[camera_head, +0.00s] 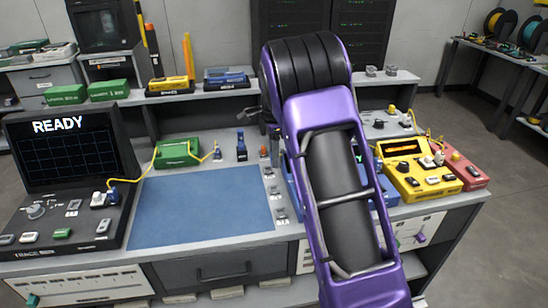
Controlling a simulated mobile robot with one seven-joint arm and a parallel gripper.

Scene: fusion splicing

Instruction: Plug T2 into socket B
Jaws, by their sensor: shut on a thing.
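My purple and black arm crosses the middle of the view and hides part of the bench behind it. My gripper and anything in it are hidden behind the arm. I cannot make out the labels T2 or B on any plug or socket. A yellow instrument (418,166) with a dark display stands right of the arm, with a white and dark connector (434,160) on its top and a yellow cable. A red unit (466,172) sits against its right side. A blue unit (383,192) is partly hidden by the arm. A dark blue upright connector (241,147) stands behind the mat.
A blue mat (200,208) lies clear on the bench. At left a black console (78,150) reads READY; a yellow cable runs from it to a green box (177,153). Green boxes and instruments line the rear shelf.

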